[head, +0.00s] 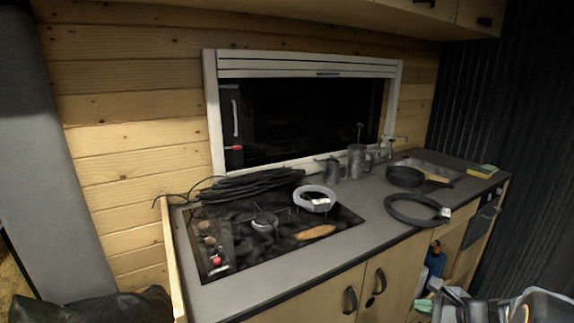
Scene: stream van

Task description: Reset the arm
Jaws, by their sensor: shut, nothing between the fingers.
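My arm shows at the bottom right corner, low in front of the counter and partly cut off by the frame edge. My gripper (449,297) is at its left end, in front of the lower cabinets. It is shut, with nothing held. It is apart from the things on the counter.
A blue bottle (435,261) is below the counter. The counter's front strip is clear.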

